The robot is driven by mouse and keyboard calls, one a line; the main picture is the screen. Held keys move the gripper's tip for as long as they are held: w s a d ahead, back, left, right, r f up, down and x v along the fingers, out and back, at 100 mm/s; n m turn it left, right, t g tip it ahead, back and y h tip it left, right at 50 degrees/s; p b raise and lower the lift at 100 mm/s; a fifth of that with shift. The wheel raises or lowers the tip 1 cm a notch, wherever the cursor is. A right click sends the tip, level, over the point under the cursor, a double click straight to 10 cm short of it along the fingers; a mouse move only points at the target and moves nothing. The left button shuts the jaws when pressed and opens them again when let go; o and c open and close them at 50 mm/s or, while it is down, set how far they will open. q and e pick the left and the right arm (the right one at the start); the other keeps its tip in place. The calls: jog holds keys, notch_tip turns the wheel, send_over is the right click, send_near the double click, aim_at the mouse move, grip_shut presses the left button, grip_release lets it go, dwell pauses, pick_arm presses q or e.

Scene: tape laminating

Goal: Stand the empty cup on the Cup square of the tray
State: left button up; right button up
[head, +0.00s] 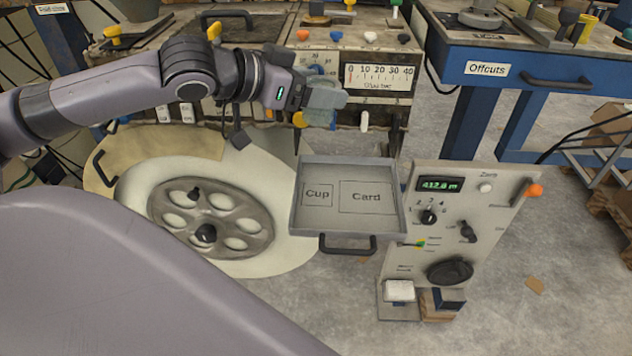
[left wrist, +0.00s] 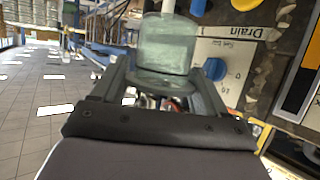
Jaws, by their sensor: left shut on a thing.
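The tray (head: 345,224) is a shallow grey drawer-like tray with a black front handle. It has a Cup square (head: 318,195) on its left and a Card rectangle (head: 367,197) on its right, both bare. My left gripper (head: 308,97) is shut on the cup (head: 326,94), above and behind the tray, in front of the machine panel. In the left wrist view the cup (left wrist: 166,45) is clear, greenish and between the two fingers; its contents cannot be made out. My right gripper is out of view.
A control box (head: 450,235) with knobs and a green display stands right of the tray. A round plate with a dark holed wheel (head: 212,218) lies left. The machine panel (head: 378,75) with a scale rises behind. An Offcuts bench (head: 540,70) is at right.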

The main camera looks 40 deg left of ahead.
pick_arm(q)
notch_tip(320, 180, down, 14)
jog(key=b, duration=0.4)
jog(key=shift+f+b, duration=0.55)
jog(key=shift+f, duration=1.4)
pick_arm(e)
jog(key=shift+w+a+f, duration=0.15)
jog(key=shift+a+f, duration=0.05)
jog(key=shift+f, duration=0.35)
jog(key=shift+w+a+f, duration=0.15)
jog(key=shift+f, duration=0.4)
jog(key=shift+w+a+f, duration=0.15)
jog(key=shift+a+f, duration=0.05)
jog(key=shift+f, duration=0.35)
pick_arm(q)
jog(key=shift+f, duration=0.15)
jog(key=o, duration=1.1)
